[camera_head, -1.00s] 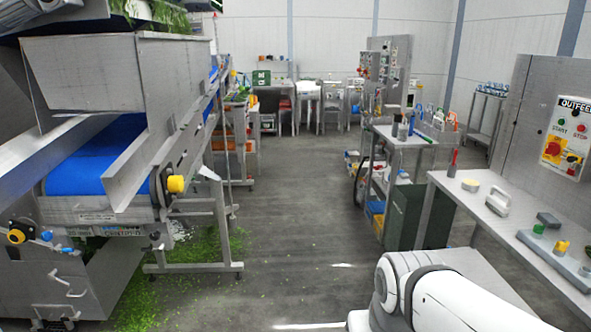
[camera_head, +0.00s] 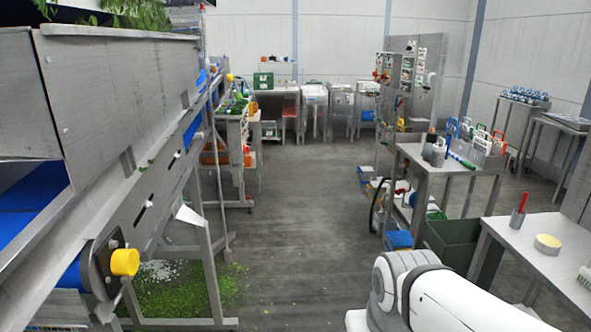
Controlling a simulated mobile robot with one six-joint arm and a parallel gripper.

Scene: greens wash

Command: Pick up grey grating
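I cannot make out a grey grating for certain. A flat grey panel (camera_head: 566,121) lies on a metal table at the far right; it is too small to tell whether it is a grating. The white arm link at the bottom right is mine. My gripper is out of view.
A conveyor machine with a blue belt (camera_head: 25,215) and yellow knob (camera_head: 125,262) fills the left. Green scraps (camera_head: 200,290) litter the floor below it. A tool cart (camera_head: 415,150), a dark green bin (camera_head: 462,245) and a steel table (camera_head: 515,240) stand right. The middle aisle (camera_head: 300,220) is clear.

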